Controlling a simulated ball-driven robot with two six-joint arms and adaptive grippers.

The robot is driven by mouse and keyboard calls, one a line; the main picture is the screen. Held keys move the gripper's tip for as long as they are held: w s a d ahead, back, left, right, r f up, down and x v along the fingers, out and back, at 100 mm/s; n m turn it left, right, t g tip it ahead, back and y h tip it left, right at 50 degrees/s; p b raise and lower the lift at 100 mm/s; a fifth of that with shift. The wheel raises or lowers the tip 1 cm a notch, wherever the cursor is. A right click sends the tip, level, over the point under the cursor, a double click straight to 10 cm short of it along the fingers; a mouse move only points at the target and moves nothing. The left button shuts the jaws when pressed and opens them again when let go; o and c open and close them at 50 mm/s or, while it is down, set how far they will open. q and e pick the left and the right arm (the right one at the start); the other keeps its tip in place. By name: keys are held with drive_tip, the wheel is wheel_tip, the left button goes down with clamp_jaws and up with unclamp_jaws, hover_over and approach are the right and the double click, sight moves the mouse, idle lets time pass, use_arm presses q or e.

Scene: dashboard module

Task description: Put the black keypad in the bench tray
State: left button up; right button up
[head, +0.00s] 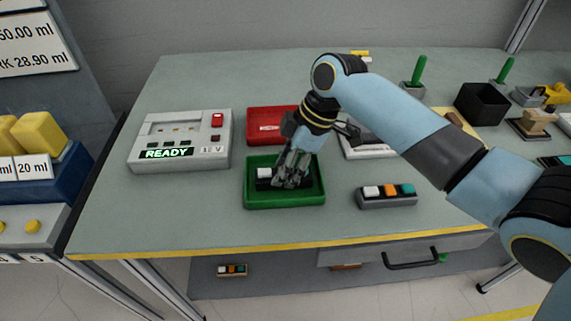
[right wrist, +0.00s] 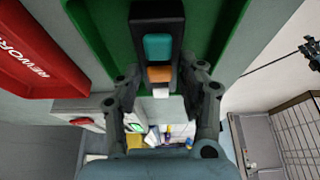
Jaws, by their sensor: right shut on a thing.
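The black keypad (head: 265,183) is within the walls of the green tray (head: 315,200) on the bench. Its white button shows in the head view; the rest is mostly behind my gripper. My right gripper (head: 288,182) reaches down into the tray and is shut on the keypad. In the right wrist view the keypad (right wrist: 176,50) shows teal, orange and white buttons, with the white end nearest the fingers (right wrist: 163,90). I cannot tell whether the keypad rests on the tray floor. My left gripper is not in view.
A red tray (head: 262,124) lies behind the green one. A grey tester (head: 215,150) reading READY stands left. A grey keypad (head: 386,202) lies to the right. A black bin (head: 480,105) and green-handled tools stand farther right. The bench front is clear.

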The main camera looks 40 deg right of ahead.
drive_tip(key=o, duration=1.2)
drive_tip(key=shift+f, duration=0.1)
drive_tip(key=shift+o, duration=0.2)
drive_tip(key=v, duration=1.2)
drive_tip(key=shift+b, duration=0.35)
